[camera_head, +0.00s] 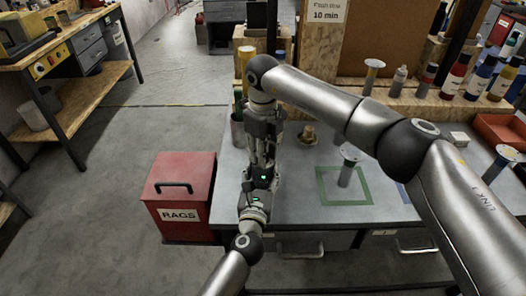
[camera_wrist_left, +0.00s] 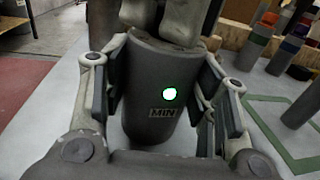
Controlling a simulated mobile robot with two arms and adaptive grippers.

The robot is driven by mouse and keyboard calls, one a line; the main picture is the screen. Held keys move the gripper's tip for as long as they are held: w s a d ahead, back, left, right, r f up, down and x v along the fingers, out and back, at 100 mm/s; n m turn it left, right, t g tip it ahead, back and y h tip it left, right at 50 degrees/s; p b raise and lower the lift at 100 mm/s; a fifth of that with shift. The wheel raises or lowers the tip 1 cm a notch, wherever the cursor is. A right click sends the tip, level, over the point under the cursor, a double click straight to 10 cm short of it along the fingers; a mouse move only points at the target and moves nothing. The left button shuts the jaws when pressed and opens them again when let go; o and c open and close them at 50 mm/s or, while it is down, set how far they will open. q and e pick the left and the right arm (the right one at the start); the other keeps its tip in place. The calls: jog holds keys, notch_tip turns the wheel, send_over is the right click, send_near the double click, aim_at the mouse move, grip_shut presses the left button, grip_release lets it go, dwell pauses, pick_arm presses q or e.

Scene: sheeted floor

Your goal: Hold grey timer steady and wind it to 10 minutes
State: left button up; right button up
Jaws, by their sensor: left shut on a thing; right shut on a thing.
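A green taped square (camera_head: 345,201) lies on the grey table, with a pale-topped cylinder (camera_head: 346,172) at it. A brown knobbed object (camera_head: 308,134) stands right of the grippers. A red RAGS bin (camera_head: 181,197) is left of the table. Bottles (camera_head: 455,76) line the back shelf. A sign (camera_head: 326,14) reads 10 min.

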jog(key=shift+w+r+m, duration=0.1)
jog(key=shift+m, duration=0.6)
jog(key=o, duration=1.1)
jog(key=shift+c, duration=0.2)
notch_tip(320, 180, up, 12)
pick_arm(q)
jog(key=o, duration=1.2)
